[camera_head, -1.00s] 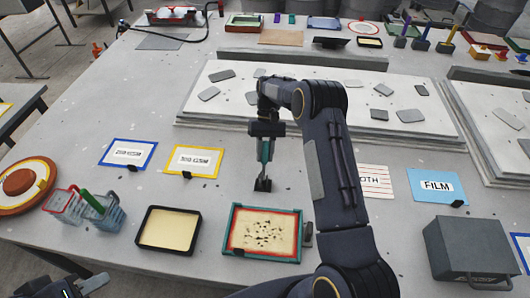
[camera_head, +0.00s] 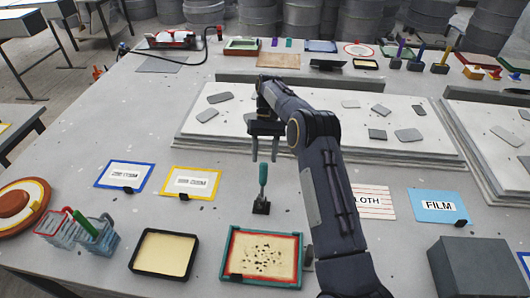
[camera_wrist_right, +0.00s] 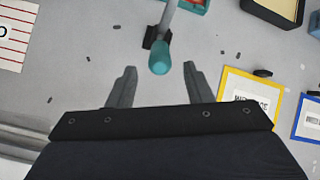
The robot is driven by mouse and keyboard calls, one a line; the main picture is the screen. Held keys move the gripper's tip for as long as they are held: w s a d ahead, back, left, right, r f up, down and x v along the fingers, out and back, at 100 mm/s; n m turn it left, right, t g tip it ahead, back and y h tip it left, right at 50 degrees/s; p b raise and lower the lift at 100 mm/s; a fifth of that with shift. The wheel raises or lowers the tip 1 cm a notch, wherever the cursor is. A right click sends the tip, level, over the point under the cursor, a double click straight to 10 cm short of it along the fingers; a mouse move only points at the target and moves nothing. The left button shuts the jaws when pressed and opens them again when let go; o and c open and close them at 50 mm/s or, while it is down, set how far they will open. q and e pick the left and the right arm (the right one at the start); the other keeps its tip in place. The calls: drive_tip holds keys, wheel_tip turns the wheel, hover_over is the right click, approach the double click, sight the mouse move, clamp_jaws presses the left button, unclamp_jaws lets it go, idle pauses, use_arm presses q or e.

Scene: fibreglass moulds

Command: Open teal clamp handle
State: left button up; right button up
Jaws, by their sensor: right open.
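The teal clamp handle (camera_head: 263,174) stands upright on its small black base (camera_head: 261,208), behind the red-and-teal framed tray on the grey table. My right gripper (camera_head: 267,147) is open and empty, just above and beyond the handle's top, with a gap showing between them. In the right wrist view, the handle (camera_wrist_right: 160,58) shows end-on, in line with the space between the open fingers (camera_wrist_right: 160,72), touching neither. My left gripper is not in view.
Near the clamp are the framed tray (camera_head: 228,257), a black tray (camera_head: 134,260) and a yellow-framed card (camera_head: 169,181). A FILM card (camera_head: 438,205) and a grey box (camera_head: 470,265) are at right. Pale stacked slabs (camera_head: 345,137) lie behind.

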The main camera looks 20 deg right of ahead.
drive_tip(key=shift+w+d+r, duration=0.15)
drive_tip(key=shift+w+r, duration=0.1)
drive_tip(key=shift+r, duration=0.25)
